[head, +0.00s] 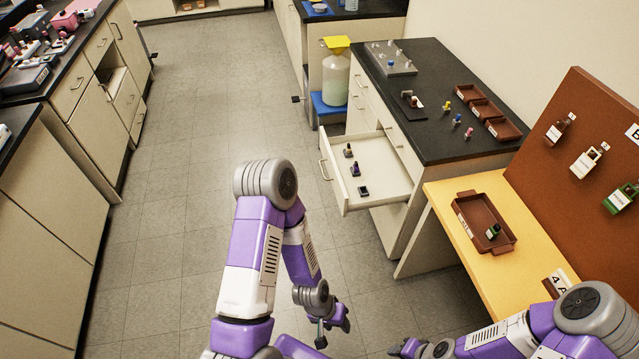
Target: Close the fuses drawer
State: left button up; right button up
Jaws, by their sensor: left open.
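The fuses drawer (380,160) is pulled out of the cream cabinet under the black worktop. It is a pale open box with a handle (324,170) on its front panel. Three small dark items (355,170) lie inside it. No label on the drawer can be read. My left gripper (333,331) is open and empty, in front of the drawer and nearer to me, apart from it. My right gripper (402,349) shows only in part at the bottom edge, and its jaws cannot be made out.
A yellow table (462,258) with a brown tray (510,245) stands right of the drawer. Brown trays (480,108) and small coloured parts sit on the black worktop (430,130). A large bottle (335,80) stands behind. The grey floor (190,150) left of the drawer is clear.

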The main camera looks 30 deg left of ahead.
aim_at(382, 178)
jog(key=u, duration=0.95)
jog(key=i, duration=0.45)
jog(key=z, duration=0.65)
jog(key=k, duration=1.25)
jog(key=u, duration=0.05)
jog(key=i, duration=0.5)
jog(key=u, duration=0.5)
jog(key=i, duration=1.2)
jog(key=z, duration=0.65)
